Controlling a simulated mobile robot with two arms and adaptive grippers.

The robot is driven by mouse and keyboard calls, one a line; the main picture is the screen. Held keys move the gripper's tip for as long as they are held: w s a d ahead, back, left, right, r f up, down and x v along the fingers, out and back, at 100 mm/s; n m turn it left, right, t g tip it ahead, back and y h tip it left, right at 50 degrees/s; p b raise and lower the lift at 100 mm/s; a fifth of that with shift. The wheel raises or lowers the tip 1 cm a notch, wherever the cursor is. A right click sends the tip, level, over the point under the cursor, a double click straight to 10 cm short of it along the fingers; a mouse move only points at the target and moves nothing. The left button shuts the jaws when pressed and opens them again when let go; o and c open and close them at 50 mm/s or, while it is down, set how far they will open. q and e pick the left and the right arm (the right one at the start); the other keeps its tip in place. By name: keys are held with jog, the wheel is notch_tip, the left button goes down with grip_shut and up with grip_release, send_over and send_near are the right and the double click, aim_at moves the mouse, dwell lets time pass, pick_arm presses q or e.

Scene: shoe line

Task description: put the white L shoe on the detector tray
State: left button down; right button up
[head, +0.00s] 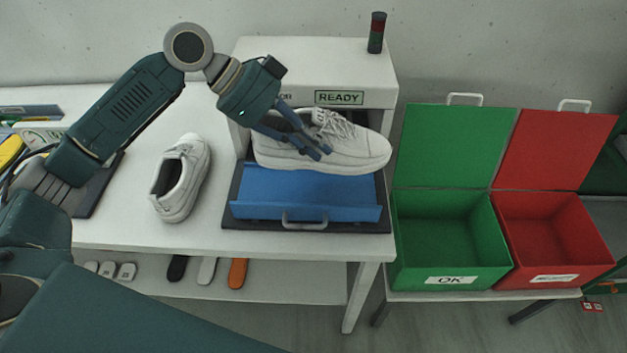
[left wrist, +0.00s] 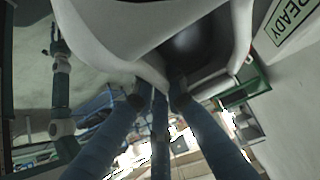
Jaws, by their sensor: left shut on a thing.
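A white shoe (head: 345,154) hangs in my left gripper (head: 317,150), its toe to the right, above the blue detector tray (head: 300,206). The gripper is shut on the shoe near its opening. In the left wrist view, the pale shoe (left wrist: 110,35) fills the top, with my left gripper's fingers (left wrist: 160,95) at its edge. A second white shoe (head: 180,180) stands on the table left of the tray, apart from it. I cannot read an L mark on either shoe.
The white detector (head: 270,58) stands behind the tray, its sign (head: 339,97) reading READY. A green OK box (head: 450,238) and a red box (head: 553,235) with raised lids stand right of the table (head: 110,220). A dark signal lamp (head: 376,33) tops the detector.

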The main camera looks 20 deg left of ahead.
aim_at(315, 172)
pick_arm(q)
jog(key=f, duration=0.5)
jog(key=f+p, duration=0.1)
jog(key=f, duration=0.1)
jog(key=shift+w+f, duration=0.15)
jog(key=shift+w, duration=0.1)
jog(key=shift+f, duration=0.45)
notch_tip(315, 172, down, 4)
jog(key=shift+p, duration=0.6)
jog(key=c, duration=1.8)
grip_release()
jog(key=shift+s, duration=0.1)
jog(key=shift+o, duration=0.2)
pick_arm(e)
jog(key=shift+w+d+r, duration=0.25)
jog(key=shift+d+r, duration=0.05)
jog(key=shift+r, duration=0.3)
jog(key=shift+w+d+r, duration=0.25)
jog(key=shift+r, duration=0.35)
pick_arm(q)
jog(key=shift+a, duration=0.1)
pick_arm(e)
jog(key=shift+a, duration=0.15)
